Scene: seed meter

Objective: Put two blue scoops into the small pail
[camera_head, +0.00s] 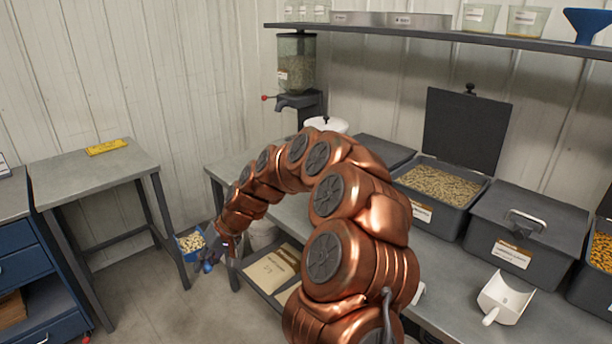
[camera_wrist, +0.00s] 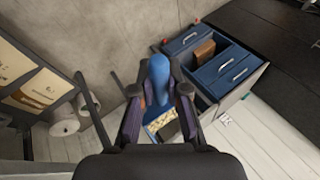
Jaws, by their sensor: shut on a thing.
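My gripper (camera_head: 213,256) is low at the left, off the end of the bench, over the floor. It is shut on the blue handle (camera_wrist: 158,75) of a blue scoop (camera_head: 184,257), and the handle shows between the fingers in the wrist view. Pale seeds show in the scoop in both views.
A closed bin (camera_head: 530,228) and a white scoop (camera_head: 507,299) are on the bench at right. A seed dispenser (camera_head: 296,65) is at the back. A grey table (camera_head: 92,177) with a yellow object and blue drawers (camera_head: 25,265) stand at left. Floor between is clear.

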